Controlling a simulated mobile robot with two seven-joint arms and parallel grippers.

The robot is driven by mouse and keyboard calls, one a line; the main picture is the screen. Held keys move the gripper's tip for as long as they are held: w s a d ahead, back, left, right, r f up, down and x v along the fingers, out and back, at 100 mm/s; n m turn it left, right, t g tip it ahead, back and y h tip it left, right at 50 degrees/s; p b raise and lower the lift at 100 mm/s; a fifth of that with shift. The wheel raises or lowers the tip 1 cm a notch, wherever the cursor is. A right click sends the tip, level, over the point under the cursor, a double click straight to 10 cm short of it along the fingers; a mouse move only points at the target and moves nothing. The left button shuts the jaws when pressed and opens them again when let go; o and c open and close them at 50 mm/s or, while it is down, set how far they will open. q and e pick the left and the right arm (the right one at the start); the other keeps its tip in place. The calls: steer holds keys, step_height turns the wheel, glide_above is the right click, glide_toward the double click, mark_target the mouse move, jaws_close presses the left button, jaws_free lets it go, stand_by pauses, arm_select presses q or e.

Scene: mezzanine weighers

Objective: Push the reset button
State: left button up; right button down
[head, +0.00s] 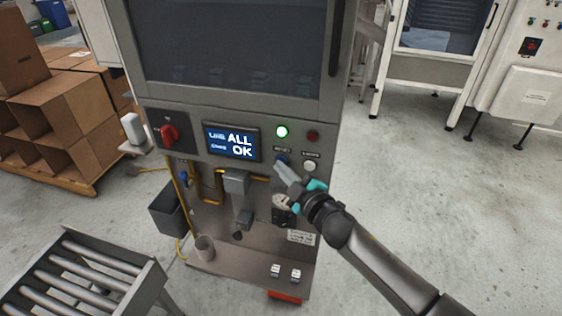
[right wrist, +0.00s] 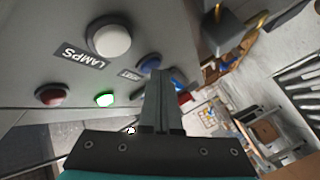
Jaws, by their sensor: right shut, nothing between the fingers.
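The blue reset button (head: 281,158) is on the front panel of the grey machine (head: 215,118), below the lit green lamp (head: 282,132). In the right wrist view the blue button (right wrist: 150,64) is partly hidden behind the fingertips, and its label is partly covered. My right gripper (head: 283,170) is shut and empty, with its tips at or just in front of the button. I cannot tell whether they touch it. My left gripper is not in view.
A white button (head: 310,166), marked LAMPS in the wrist view, sits just right of the blue one. A dark red lamp (head: 313,136) is above it. A red rotary switch (head: 169,134) is at left. A roller conveyor (head: 85,275) stands at lower left.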

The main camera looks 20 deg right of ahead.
stand_by(0.4)
steer(key=shift+s+a, duration=0.4)
steer(key=shift+s, duration=0.2)
steer(key=s+a, duration=0.1)
steer(key=s+a+p, duration=0.1)
steer(key=s, duration=0.2)
steer(key=shift+s+a, duration=0.1)
steer(key=shift+a, duration=0.3)
stand_by(0.6)
